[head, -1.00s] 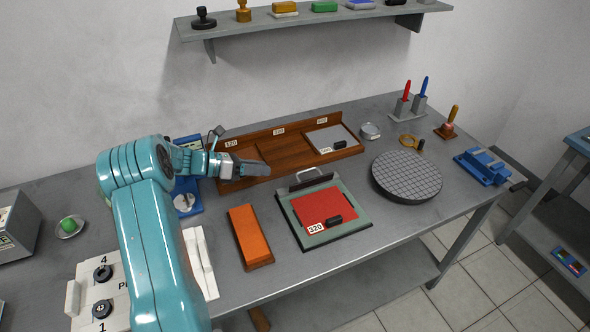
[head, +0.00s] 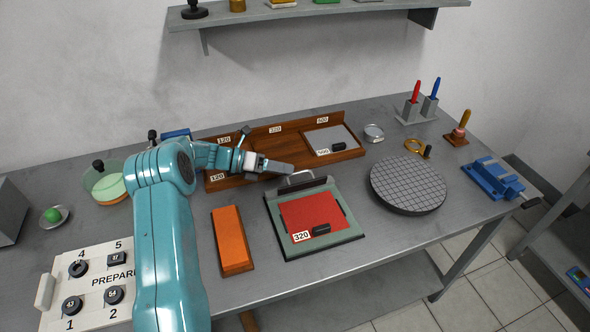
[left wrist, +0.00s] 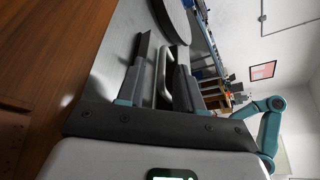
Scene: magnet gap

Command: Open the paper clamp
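The paper clamp (head: 345,235) is a grey-green plate on the table with a red sheet (head: 310,212) on it, a black block and a "320" label. A dark bar lies across its back edge, with a pale metal handle (head: 297,177) behind it. My left gripper (head: 286,168) is just above and left of this handle. In the left wrist view, its two fingers (left wrist: 160,68) are apart and the handle (left wrist: 161,88) shows between them; I cannot tell whether they touch it. A teal arm shows at the right of that view, but its gripper is too small to judge.
An orange block (head: 231,240) lies left of the clamp. A wooden rack (head: 262,146) stands behind it. A round gridded plate (head: 408,184) is to the right. A white panel with knobs (head: 90,312) is at the front left.

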